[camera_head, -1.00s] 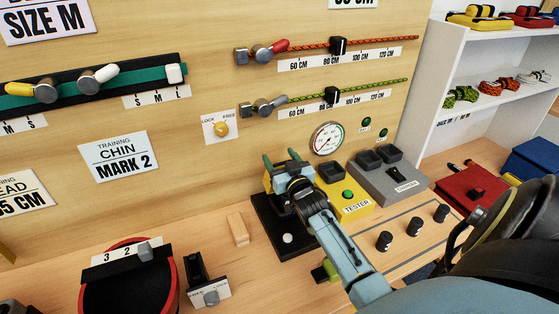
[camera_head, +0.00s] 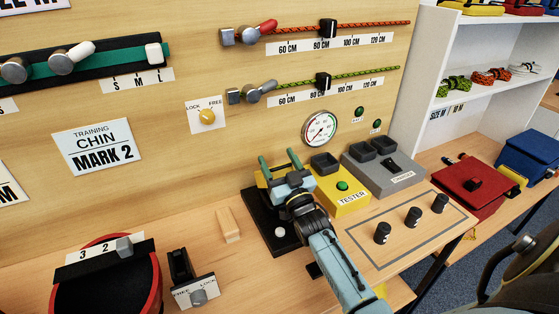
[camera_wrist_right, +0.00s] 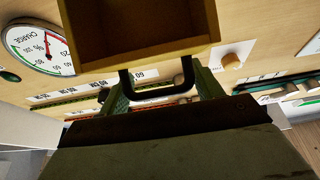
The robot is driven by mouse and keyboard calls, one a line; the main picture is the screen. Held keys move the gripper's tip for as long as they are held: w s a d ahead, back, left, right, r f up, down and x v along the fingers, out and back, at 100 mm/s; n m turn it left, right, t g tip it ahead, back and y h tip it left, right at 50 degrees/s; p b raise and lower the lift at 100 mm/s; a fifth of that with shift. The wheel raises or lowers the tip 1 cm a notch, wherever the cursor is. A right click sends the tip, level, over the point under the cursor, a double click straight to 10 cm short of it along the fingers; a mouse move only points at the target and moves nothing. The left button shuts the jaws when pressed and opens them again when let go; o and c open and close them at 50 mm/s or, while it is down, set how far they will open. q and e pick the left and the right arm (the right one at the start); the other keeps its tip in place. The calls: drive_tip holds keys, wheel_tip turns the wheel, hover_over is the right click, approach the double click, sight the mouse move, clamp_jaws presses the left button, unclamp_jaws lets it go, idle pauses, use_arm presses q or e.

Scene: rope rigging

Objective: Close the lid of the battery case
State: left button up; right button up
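A yellow box (camera_head: 262,181), which looks like the battery case, stands on a black base (camera_head: 262,222) and is mostly hidden behind my right gripper. In the right wrist view the yellow box (camera_wrist_right: 200,47) fills the top, with a dark hollow face towards me and a black handle-like loop (camera_wrist_right: 158,92) below it. My right gripper (camera_head: 279,163) is at the box, its two green fingers apart. In the wrist view the fingers (camera_wrist_right: 160,95) stand either side of the loop; I cannot tell if they touch it. The lid's position is unclear. My left gripper is not in view.
A yellow tester (camera_head: 345,192) and a grey charger (camera_head: 385,172) stand close on the right. Several black knobs (camera_head: 413,217) are in front. A wood block (camera_head: 229,225) lies to the left. A gauge (camera_head: 320,128) is on the wall behind.

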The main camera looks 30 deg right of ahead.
drive_tip(key=o, duration=0.4)
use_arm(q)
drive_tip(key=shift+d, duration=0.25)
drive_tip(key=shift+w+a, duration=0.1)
use_arm(e)
drive_tip(key=shift+s+f, duration=0.1)
drive_tip(key=shift+s, duration=0.2)
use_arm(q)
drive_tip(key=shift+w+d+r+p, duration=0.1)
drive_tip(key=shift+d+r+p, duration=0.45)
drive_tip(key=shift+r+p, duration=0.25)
use_arm(e)
drive_tip(key=s, duration=0.5)
drive_tip(key=s+a+f, duration=0.1)
drive_tip(key=s, duration=0.4)
drive_tip(key=s+a, duration=0.1)
drive_tip(key=s, duration=0.5)
drive_tip(key=shift+a+f, duration=0.25)
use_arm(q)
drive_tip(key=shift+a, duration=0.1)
